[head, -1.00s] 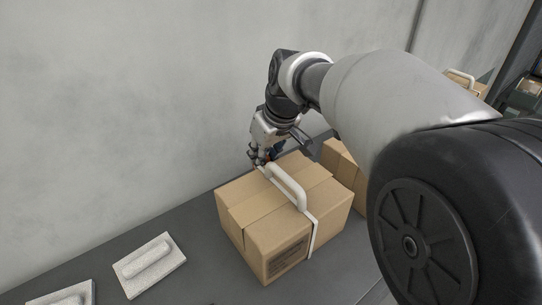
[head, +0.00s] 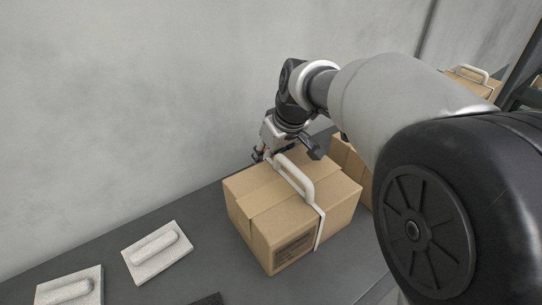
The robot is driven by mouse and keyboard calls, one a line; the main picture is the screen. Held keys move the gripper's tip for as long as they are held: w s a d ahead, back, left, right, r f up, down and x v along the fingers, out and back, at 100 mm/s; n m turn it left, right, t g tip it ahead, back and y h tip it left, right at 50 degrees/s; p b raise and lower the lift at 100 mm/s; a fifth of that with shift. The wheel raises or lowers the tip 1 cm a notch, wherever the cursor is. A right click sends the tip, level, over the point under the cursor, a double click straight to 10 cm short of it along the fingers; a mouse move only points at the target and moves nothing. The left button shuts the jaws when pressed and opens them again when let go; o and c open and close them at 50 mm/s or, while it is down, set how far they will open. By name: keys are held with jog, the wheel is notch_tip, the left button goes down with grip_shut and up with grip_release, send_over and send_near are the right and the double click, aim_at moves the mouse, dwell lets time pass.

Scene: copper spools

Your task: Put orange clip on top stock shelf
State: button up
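My gripper (head: 262,158) is at the back left of a cardboard box (head: 290,215) with a white carry handle (head: 293,177). A tiny reddish spot shows at the fingers, too small to name. I cannot make out the orange clip or the top stock shelf for certain.
The box stands on a dark grey surface (head: 195,208) along a grey wall. Another box (head: 347,158) is behind it, partly hidden by my arm. Two white float-like blocks (head: 157,252) (head: 70,289) lie at the left. A handled box (head: 473,82) is far right.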

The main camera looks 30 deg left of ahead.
jog(key=shift+r, duration=0.1)
jog(key=shift+r, duration=0.3)
jog(key=b+v, duration=0.2)
jog(key=v, duration=1)
jog(key=d+m, duration=0.1)
jog(key=d, duration=0.3)
jog(key=s+d+m, duration=0.1)
jog(key=d, duration=0.3)
jog(key=d+m+t, duration=0.1)
jog(key=d, duration=0.2)
jog(key=shift+s+d+r+h, duration=0.1)
jog(key=shift+s+d+h, duration=0.3)
jog(key=s+d+f+m+h, duration=0.15)
jog(key=s+d+m, duration=0.35)
jog(key=d, duration=0.7)
jog(key=s+d+f+m+t+h, duration=0.1)
jog(key=s+d+f+m, duration=0.3)
jog(key=s+d+f, duration=0.5)
jog(key=s+d, duration=0.2)
jog(key=s, duration=0.2)
jog(key=shift+s+f+m+h, duration=0.2)
jog(key=shift+f+m+h, duration=0.1)
jog(key=shift+h, duration=0.05)
jog(key=shift+f, duration=0.1)
